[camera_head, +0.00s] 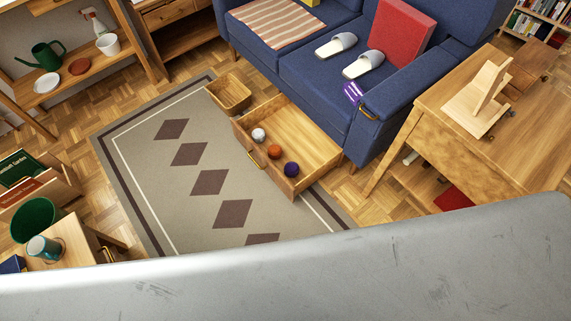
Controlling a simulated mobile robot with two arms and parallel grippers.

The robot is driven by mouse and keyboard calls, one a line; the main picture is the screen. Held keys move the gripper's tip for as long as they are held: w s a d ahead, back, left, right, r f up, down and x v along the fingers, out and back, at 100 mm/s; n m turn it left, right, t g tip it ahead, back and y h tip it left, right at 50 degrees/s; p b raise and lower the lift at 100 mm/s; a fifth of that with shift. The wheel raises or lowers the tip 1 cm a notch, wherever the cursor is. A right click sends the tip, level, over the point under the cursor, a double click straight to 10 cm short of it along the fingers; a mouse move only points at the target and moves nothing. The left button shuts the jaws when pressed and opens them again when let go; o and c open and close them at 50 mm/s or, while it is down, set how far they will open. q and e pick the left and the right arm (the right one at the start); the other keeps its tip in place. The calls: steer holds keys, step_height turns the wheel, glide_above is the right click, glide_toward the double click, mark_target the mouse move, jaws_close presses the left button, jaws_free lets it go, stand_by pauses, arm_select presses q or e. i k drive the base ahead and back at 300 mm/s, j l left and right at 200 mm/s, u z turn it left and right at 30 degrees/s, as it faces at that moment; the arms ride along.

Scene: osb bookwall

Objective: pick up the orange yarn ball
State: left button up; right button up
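The orange yarn ball (274,152) lies in an open wooden drawer (308,141) on the floor side of the blue sofa. It is near the drawer's front panel, between a white ball (259,135) and a dark purple ball (291,170). The drawer has a brass-coloured handle (254,160) on its front. Neither of my grippers shows in the head view. A large grey surface, likely part of my own body, fills the bottom of the view.
A wooden table (470,135) stands at right. A small table with a teal mug (43,248) is at lower left.

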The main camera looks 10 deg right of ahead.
mark_target(275, 151)
steer(key=i+j+z, duration=0.1)
steer(key=i, duration=0.4)
steer(key=i+j+z, duration=0.1)
steer(key=i+j, duration=0.55)
steer(key=i, duration=0.25)
steer(key=z, duration=0.05)
